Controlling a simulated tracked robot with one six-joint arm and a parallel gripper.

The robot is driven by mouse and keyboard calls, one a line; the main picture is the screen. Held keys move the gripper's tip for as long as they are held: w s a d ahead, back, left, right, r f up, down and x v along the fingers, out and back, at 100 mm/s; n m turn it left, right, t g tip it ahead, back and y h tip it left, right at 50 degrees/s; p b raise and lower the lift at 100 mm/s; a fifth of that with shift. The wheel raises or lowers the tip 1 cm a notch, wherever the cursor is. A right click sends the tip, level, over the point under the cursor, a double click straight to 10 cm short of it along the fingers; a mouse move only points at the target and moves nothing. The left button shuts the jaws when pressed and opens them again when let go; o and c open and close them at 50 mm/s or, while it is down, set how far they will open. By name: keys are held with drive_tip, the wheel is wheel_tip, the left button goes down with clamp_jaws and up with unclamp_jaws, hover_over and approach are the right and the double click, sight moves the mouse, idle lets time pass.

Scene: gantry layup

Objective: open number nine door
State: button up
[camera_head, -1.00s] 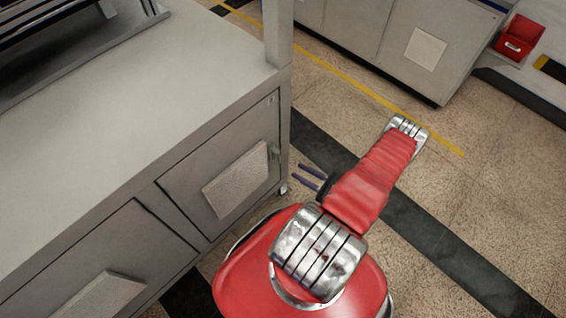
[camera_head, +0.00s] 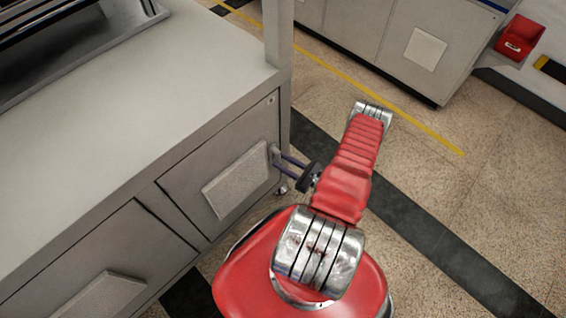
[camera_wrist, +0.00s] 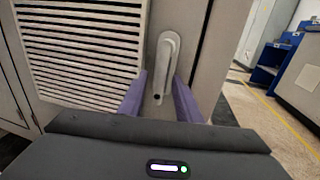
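A grey cabinet door (camera_head: 180,186) with a pale raised panel is at the right end of the near bench. The wrist view shows it close up, with a slatted vent (camera_wrist: 82,45) and an upright grey handle (camera_wrist: 167,58) near its right edge. I see no number nine on it. My gripper (camera_head: 277,157) reaches the door's right edge from the right. In the wrist view its two purple fingers (camera_wrist: 160,100) stand apart, one on each side of the handle's lower part. Gaps show on both sides, so the gripper is open around the handle and not closed on it.
A second door (camera_head: 95,255) is to the left on the same bench. A bench post (camera_head: 278,35) rises right of the door. The floor (camera_head: 480,200) to the right is clear. Grey cabinets (camera_head: 400,40) and a red bin (camera_head: 519,42) stand at the back.

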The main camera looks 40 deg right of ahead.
drive_tip(key=shift+c, duration=0.4)
clamp_jaws()
